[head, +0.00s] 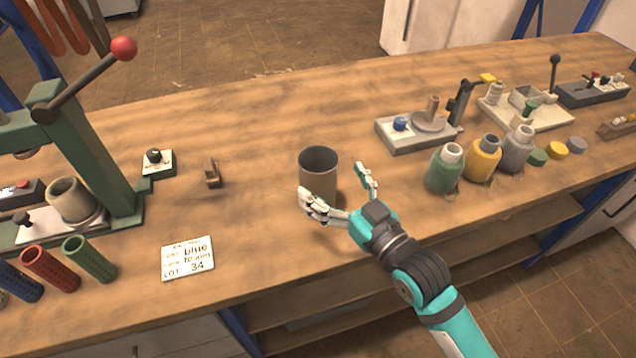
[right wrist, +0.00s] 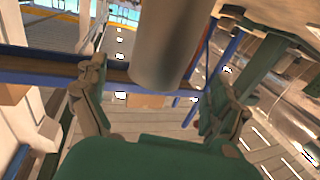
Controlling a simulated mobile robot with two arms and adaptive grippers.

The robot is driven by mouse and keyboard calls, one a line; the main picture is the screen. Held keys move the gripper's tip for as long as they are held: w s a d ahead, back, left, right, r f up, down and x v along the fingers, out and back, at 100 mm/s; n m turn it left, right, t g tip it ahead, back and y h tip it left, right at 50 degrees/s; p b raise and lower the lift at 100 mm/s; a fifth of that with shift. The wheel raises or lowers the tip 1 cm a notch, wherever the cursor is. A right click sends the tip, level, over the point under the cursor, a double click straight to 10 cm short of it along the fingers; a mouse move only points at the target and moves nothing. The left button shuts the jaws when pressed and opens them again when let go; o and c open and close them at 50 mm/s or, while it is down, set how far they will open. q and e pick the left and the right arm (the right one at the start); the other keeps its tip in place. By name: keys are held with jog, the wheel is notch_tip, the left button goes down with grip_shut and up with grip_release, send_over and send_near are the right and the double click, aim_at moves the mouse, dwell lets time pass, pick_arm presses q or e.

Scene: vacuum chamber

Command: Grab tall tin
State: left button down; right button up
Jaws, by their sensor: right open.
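The tall tin (head: 319,172) is a dark grey-brown open cylinder standing upright near the middle of the bench. My right gripper (head: 338,190) is open at the tin's near side, with one finger at the front left of the tin and the other to its right. In the right wrist view the tin (right wrist: 163,50) shows as a grey cylinder beyond and between the spread fingers of the right gripper (right wrist: 160,95). I cannot tell whether a finger touches the tin. My left gripper is not in view.
A white card (head: 187,258) lies left of the tin, and a small brown holder (head: 212,173) stands behind it. A green press (head: 85,160) fills the left. Green (head: 444,170), yellow (head: 482,160) and grey (head: 517,150) bottles stand at the right. The bench behind the tin is clear.

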aim_at(308, 156)
jog(key=x, duration=0.3)
jog(key=p+x, duration=0.1)
jog(key=x, duration=0.1)
jog(key=shift+w+a+f, duration=0.1)
jog(key=shift+w+f, duration=0.15)
jog(key=shift+w, duration=0.05)
jog(key=shift+s, duration=0.1)
jog(key=shift+c, duration=0.2)
jog(key=c, duration=1.6)
jog(key=shift+r, duration=0.1)
jog(key=shift+c, duration=0.2)
